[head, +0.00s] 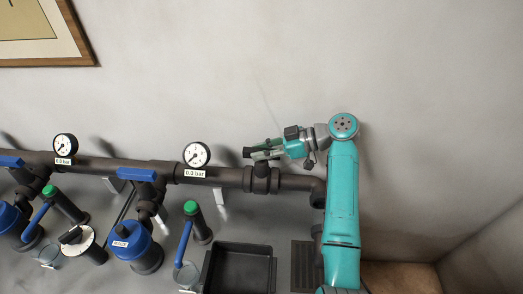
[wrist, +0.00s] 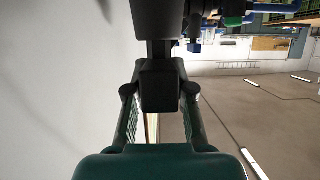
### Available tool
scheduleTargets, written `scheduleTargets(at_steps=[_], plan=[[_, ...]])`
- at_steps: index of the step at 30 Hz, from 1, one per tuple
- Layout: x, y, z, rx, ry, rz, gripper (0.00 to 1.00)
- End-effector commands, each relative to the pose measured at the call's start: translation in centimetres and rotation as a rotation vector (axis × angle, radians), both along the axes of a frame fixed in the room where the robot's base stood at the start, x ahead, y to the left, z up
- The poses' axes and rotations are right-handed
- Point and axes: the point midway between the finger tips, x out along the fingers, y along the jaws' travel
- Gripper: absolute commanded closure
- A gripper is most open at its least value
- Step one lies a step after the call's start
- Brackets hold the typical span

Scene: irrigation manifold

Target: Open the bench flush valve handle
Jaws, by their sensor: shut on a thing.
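The bench flush valve (head: 262,182) sits on the dark pipe at the right end of the manifold in the head view. Its dark handle (head: 247,152) shows at the tips of my gripper (head: 260,150), which reaches in from the right just above the pipe. In the wrist view, a dark block of the handle (wrist: 158,85) lies between the two fingers of my gripper (wrist: 160,97). The fingers are shut on it. In the head view, the fingers hide much of the handle, so its exact angle is hard to tell.
Two gauges (head: 196,155) (head: 65,146) stand on the pipe, both labelled 0.0 bar. A blue lever (head: 137,174), blue-capped filter (head: 128,240) and green-topped post (head: 191,208) are to the left. A black tray (head: 240,248) lies below.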

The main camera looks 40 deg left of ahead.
Motion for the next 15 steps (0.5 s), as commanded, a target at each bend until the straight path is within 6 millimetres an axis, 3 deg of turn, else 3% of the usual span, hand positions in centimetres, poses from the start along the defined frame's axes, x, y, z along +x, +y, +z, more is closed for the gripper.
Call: scheduleTargets(at_steps=[6,7,9,15], plan=[[-0.02,-0.05,-0.1,-0.001,-0.001,0.0,1.0],[-0.03,-0.05,-0.1,-0.001,-0.001,0.0,0.7],[-0.01,-0.05,-0.09,-0.001,0.0,0.0,0.52],[-0.01,-0.04,-0.04,0.0,0.0,-0.001,0.52]])
